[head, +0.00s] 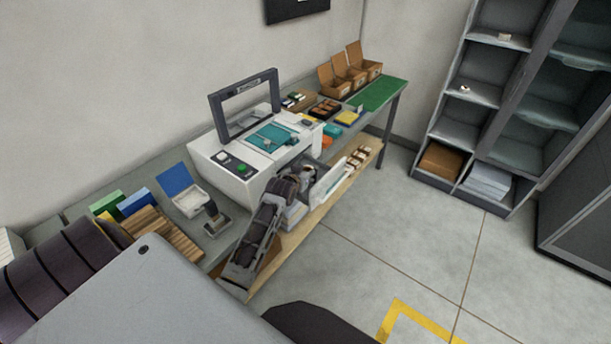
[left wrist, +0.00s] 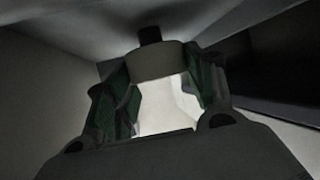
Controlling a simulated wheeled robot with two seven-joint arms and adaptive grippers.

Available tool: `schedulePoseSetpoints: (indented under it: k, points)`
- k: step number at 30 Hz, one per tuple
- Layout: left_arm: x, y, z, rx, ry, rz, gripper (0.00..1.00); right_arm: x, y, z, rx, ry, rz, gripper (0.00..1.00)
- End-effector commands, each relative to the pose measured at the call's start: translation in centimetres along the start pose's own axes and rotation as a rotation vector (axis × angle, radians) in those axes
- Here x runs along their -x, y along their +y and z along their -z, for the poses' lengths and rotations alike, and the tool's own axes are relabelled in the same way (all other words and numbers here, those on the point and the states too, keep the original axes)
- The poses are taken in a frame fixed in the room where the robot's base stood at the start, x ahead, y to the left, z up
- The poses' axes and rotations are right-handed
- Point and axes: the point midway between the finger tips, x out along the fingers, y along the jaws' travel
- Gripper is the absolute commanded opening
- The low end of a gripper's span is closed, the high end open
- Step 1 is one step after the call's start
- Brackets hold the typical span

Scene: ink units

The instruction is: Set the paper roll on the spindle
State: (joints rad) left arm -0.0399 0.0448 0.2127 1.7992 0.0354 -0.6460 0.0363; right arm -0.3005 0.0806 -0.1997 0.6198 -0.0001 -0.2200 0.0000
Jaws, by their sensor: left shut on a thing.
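My left gripper (head: 307,172) reaches into the open front of the grey-white printer (head: 240,168). In the left wrist view its two fingers (left wrist: 165,95) are shut on the pale paper roll (left wrist: 156,60), one on each side. A short dark peg, which looks like the spindle (left wrist: 149,35), shows just beyond the roll, in line with it. I cannot tell whether the roll is around the peg or only in front of it. In the head view the arm and printer mostly hide the roll and spindle. My right gripper is not in view.
The printer's open front door (head: 328,182) stands close to the right of my gripper. The printer's lid (head: 246,100) is raised. Boxes, a blue-lidded case (head: 181,188) and a green mat (head: 379,94) occupy the bench. The wrist view is dark inside the printer.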

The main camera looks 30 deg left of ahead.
Motion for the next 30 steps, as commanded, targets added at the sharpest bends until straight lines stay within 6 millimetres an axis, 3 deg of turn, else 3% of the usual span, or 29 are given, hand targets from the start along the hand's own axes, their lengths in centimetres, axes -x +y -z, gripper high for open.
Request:
schedulePoseSetpoints:
  k: [6,19,20,21,30]
  points:
    - [-0.8,0.0,-1.6,0.000,0.000,0.000,0.30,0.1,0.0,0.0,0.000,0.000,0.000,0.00]
    - [-0.9,0.0,-1.8,0.000,0.001,0.000,0.30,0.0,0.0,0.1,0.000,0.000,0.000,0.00]
    - [-0.9,0.0,-1.9,0.000,0.000,0.000,0.55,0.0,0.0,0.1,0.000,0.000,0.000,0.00]
    - [-0.9,0.0,-1.9,0.000,0.001,0.000,0.60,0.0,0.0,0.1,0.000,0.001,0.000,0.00]
    - [-0.9,0.0,-1.9,0.000,0.000,0.000,0.63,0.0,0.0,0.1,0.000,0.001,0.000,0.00]
